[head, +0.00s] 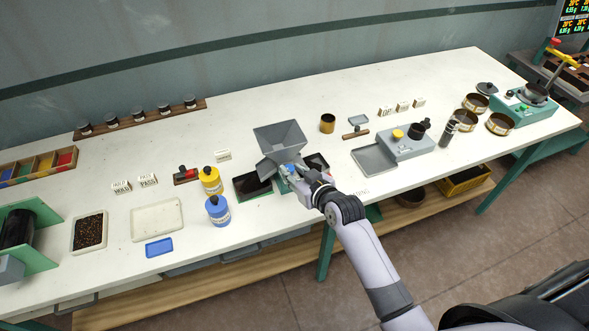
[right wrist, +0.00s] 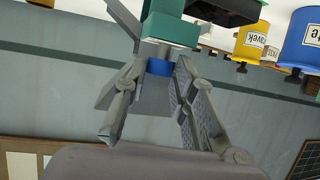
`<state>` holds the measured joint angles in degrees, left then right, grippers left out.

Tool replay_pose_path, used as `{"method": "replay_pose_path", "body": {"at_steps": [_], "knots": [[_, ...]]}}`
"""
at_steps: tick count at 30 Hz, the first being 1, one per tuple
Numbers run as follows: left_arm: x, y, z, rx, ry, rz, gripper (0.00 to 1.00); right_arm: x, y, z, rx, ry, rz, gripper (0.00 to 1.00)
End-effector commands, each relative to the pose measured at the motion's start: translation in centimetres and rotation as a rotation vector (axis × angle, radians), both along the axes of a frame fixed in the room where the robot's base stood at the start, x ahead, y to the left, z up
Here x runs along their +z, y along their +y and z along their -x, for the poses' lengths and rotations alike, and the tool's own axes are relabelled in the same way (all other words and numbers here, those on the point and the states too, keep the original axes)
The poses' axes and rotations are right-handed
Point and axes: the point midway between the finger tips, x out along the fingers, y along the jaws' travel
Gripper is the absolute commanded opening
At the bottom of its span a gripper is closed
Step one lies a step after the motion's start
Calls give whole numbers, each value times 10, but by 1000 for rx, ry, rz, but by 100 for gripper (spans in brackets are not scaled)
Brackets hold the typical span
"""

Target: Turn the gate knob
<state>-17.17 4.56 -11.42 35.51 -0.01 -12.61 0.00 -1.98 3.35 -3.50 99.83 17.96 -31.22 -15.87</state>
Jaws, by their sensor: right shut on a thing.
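The drum sorter with a grey hopper (head: 280,138) stands near the middle of the table's front edge. The gate knob (right wrist: 160,67) is a small blue piece on the front of the teal sorter body (right wrist: 171,29) in the right wrist view. My right gripper (right wrist: 158,88) is shut on the gate knob, with one finger on each side of it. In the head view my right gripper (head: 297,173) covers much of the sorter's front and the knob. My left gripper is in neither view.
Dark trays (head: 252,186) lie either side of the sorter.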

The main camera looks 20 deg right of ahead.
Motion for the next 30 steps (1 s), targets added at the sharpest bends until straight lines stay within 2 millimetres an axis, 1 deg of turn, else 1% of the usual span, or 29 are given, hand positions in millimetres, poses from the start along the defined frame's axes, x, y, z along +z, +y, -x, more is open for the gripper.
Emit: {"method": "replay_pose_path", "body": {"at_steps": [4,5,13,20,23,26,30], "knots": [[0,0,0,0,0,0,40,1,-1,-1,-1,-3,0,0],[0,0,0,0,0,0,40,1,-1,-1,-1,-3,-1,26],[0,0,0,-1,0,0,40,1,0,0,1,-2,-1,44],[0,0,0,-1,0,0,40,0,0,0,1,-1,-1,44],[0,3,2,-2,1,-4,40,1,0,1,1,-1,-1,44],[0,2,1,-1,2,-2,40,2,-2,7,1,0,0,44],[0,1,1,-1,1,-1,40,10,-6,25,2,0,1,44]]}}
